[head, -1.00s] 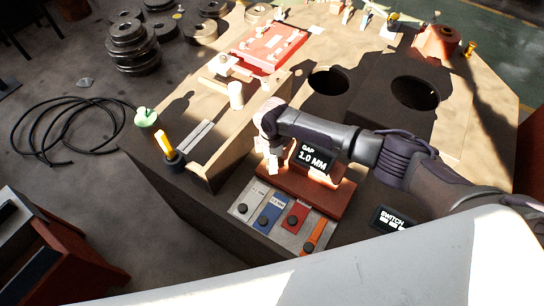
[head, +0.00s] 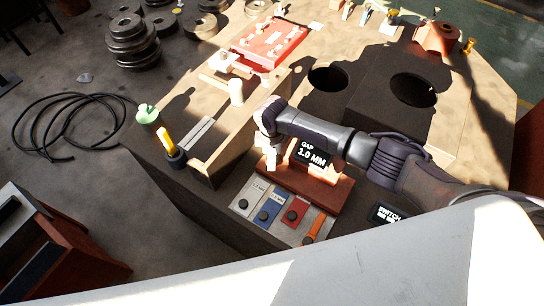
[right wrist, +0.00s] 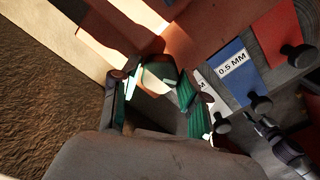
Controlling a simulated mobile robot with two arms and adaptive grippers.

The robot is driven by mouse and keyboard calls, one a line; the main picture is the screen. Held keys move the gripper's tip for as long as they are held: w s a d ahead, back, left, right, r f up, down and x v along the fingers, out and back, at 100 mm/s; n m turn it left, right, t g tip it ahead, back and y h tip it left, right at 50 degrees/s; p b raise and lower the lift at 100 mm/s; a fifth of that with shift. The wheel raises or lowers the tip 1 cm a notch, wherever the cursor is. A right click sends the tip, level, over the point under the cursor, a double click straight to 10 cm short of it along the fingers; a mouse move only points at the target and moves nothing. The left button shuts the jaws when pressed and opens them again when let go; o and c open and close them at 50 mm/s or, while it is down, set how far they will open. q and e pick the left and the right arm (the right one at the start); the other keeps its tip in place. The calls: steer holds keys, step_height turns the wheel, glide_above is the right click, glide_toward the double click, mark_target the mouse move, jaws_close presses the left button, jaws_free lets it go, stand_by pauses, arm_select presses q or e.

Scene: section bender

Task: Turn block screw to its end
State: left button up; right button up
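I cannot tell for sure which part is the block screw. A white upright peg with a bar (head: 236,92) stands on the wooden-coloured bench top, with a red block (head: 270,43) behind it. My right gripper (head: 268,158) points down in front of the display reading GAP 1.0 MM (head: 311,154), above the labelled gauge strips. In the right wrist view, its fingers (right wrist: 160,100) with green pads are apart, and nothing clear is held between them. My left gripper is not in view.
Gauge strips with black knobs, one a blue 0.5 MM strip (head: 268,208), lie on a tray below the gripper. A yellow-handled tool (head: 166,140) and a green knob (head: 147,114) stand at the bench's left edge. A black cable (head: 70,125) lies on the floor.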

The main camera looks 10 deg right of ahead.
steer(key=shift+o, duration=1.3)
step_height(320, 180, up, 12)
